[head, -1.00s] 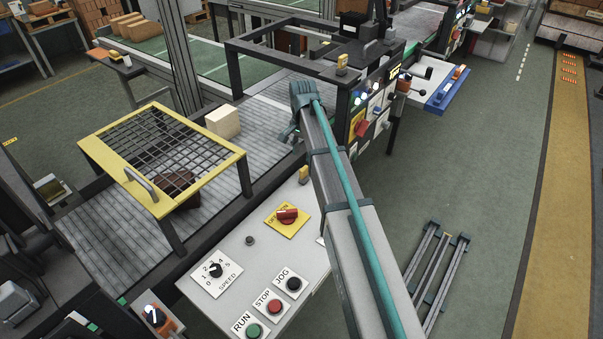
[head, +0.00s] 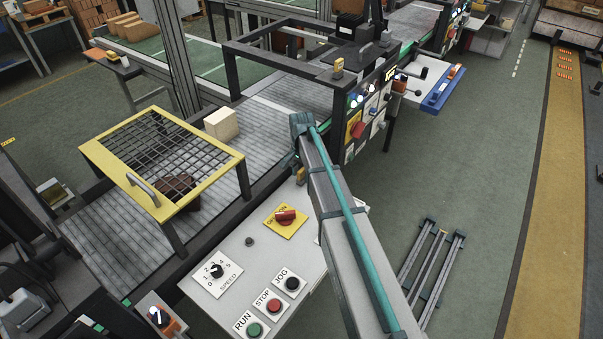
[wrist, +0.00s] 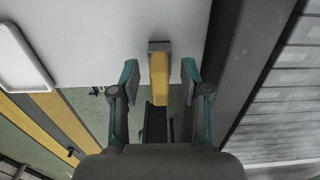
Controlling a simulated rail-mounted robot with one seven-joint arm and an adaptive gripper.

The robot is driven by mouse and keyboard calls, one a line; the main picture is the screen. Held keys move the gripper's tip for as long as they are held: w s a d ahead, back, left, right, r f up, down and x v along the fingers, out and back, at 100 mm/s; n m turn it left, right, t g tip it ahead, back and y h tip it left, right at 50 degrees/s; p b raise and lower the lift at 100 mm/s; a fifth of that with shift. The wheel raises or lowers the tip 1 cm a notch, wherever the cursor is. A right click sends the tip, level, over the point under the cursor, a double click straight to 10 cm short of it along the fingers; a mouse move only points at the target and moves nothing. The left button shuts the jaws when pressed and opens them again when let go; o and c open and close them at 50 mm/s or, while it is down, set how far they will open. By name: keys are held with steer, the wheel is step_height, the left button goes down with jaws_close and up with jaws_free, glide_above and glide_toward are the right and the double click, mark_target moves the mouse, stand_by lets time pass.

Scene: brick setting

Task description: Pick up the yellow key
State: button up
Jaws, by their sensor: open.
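The yellow key (wrist: 159,85) shows in the wrist view as an upright yellow bar with a grey end piece, at the edge of a pale surface. My gripper (wrist: 160,76) is open, with one teal-padded finger on each side of the key and a visible gap on both sides. In the head view a small part of the yellow key (head: 300,174) shows at the back edge of the white control panel (head: 222,248), beside my arm. My fingers are mostly hidden there by my arm.
A yellow-framed mesh guard (head: 122,124) and a beige block (head: 221,124) stand left over the conveyor. A black frame (head: 232,75) stands behind.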

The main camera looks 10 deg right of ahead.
jaws_close()
steer(key=shift+r, duration=0.15)
stand_by(0.4)
